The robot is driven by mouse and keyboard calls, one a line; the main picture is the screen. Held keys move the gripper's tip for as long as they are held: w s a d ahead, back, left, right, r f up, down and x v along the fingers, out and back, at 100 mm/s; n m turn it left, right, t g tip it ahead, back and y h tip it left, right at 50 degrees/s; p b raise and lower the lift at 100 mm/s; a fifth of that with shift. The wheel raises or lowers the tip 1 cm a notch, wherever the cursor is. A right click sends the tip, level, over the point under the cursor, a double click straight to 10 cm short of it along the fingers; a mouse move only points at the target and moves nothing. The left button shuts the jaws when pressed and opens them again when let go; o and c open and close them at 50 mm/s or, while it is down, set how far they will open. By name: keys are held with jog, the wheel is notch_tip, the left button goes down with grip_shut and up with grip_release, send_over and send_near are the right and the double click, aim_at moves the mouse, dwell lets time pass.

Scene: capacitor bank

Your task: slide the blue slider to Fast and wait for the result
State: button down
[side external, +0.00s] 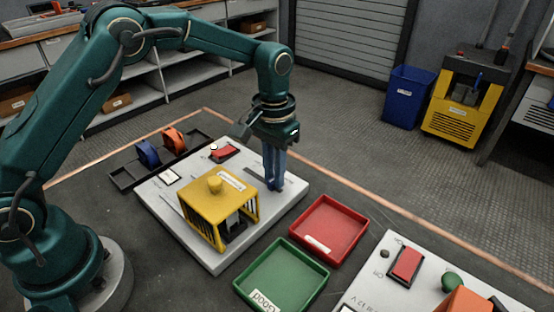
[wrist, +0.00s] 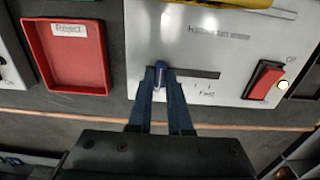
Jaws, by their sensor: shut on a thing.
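My gripper (side external: 276,188) points down at the right part of the light grey panel (side external: 215,262). In the wrist view its fingers (wrist: 161,76) are shut on the blue slider (wrist: 161,68). The slider sits near the left end of a dark slot (wrist: 200,74), and most of the slot lies free to its right. A small printed word, perhaps "Fast", stands beside the slot right of the slider; it is blurred. In the side view the fingers hide the slider.
A red rocker switch (wrist: 262,80) and a pale round lamp (wrist: 283,85) lie beyond the slot's right end. A yellow cage (side external: 207,225) stands on the panel near my gripper. A red tray (side external: 329,230) and a green tray (side external: 282,276) lie alongside.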

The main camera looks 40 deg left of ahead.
jog(key=shift+a, duration=3.95)
jog(key=c, duration=1)
grip_release()
jog(key=shift+c, duration=0.2)
jog(key=shift+r, duration=0.1)
notch_tip(320, 180, up, 7)
